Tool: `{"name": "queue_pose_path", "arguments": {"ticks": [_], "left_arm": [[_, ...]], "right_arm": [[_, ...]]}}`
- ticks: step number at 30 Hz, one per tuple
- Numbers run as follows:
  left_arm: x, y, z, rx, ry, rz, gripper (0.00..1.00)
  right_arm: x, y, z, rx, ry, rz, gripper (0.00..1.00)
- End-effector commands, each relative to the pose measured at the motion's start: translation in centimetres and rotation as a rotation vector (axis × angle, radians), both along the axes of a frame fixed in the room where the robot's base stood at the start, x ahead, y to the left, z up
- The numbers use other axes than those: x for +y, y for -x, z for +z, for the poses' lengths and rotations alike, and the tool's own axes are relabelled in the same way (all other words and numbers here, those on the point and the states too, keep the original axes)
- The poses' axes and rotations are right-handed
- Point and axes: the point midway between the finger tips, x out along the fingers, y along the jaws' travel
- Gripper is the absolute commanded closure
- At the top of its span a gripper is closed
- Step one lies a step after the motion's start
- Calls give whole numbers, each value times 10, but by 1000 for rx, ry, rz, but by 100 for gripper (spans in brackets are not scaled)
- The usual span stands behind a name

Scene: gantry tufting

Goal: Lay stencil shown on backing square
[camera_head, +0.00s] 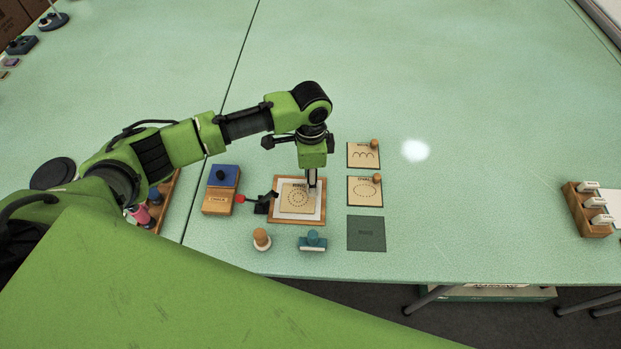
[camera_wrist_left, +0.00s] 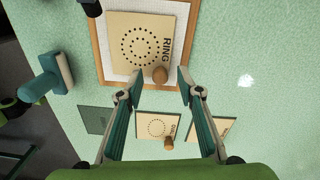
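The ring stencil (camera_head: 297,197) is a tan square with a dotted ring pattern and the word RING. It lies on the white backing square (camera_head: 282,213) inside a wooden frame (camera_head: 272,217). In the left wrist view the stencil (camera_wrist_left: 135,45) looks flat, with a round wooden knob (camera_wrist_left: 160,74) near its edge. My left gripper (camera_head: 312,184) is low over the stencil's right side. In the wrist view my left gripper (camera_wrist_left: 160,75) has its fingertips apart on either side of the knob, with gaps showing. My right gripper is not in view.
A wave stencil (camera_head: 360,158) and an oval stencil (camera_head: 360,193) lie right of the frame, above an empty dark green mat (camera_head: 366,233). A chalk box (camera_head: 218,203), a wooden-knobbed tool (camera_head: 262,239) and a teal tool (camera_head: 312,241) stand close by.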

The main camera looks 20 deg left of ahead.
Motion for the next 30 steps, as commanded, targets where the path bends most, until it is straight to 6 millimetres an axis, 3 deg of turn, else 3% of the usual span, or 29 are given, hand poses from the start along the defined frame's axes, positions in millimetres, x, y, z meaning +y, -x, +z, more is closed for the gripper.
{"name": "queue_pose_path", "arguments": {"ticks": [15,21,30], "left_arm": [[1,-3,98,-4,1,0,66],[1,-3,113,-2,-1,0,66],[2,-2,115,-1,0,0,66]], "right_arm": [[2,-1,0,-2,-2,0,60],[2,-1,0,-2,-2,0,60],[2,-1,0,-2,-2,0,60]]}}
